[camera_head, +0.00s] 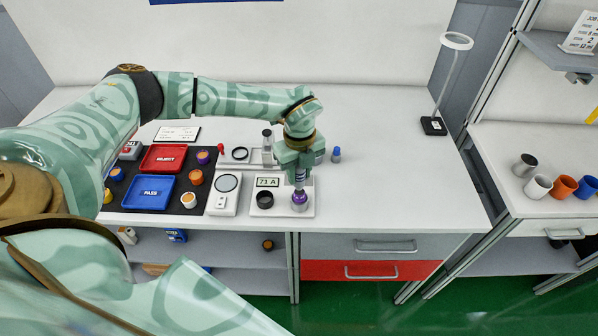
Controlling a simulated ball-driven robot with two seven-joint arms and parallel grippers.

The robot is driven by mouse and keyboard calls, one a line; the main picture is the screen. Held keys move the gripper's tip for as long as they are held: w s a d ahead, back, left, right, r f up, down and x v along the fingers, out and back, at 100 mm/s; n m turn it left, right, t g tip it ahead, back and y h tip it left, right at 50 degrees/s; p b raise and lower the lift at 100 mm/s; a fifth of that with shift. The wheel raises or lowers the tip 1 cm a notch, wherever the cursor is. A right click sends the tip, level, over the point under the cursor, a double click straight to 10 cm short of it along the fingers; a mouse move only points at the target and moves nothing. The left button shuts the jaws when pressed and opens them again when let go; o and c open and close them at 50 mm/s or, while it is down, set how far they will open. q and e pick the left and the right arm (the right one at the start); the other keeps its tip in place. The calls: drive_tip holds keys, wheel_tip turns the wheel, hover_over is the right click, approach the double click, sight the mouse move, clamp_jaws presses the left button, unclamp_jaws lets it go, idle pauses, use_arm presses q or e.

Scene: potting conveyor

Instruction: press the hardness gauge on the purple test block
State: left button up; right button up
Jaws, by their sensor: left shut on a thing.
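My left gripper (300,168) is shut on the hardness gauge (299,180), a slim upright tool, and points straight down. The gauge's lower end meets the top of the purple test block (299,198) as far as I can see; exact contact is too small to tell. The block sits on a white base plate (283,211). A small display (267,182) on this plate reads about "71 A". The upper part of the gauge is hidden by the gripper. My right gripper is not in view.
Left of the plate are a white device with a round pad (227,184), a blue PASS tray (149,192), a red REJECT tray (163,157) and several small pots. A small blue-topped item (336,154) stands right of the gripper. The table's right side is clear up to the lamp (434,125).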

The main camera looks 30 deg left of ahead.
use_arm(q)
drive_tip(key=shift+r+p, duration=1.6)
drive_tip(key=shift+r, duration=0.5)
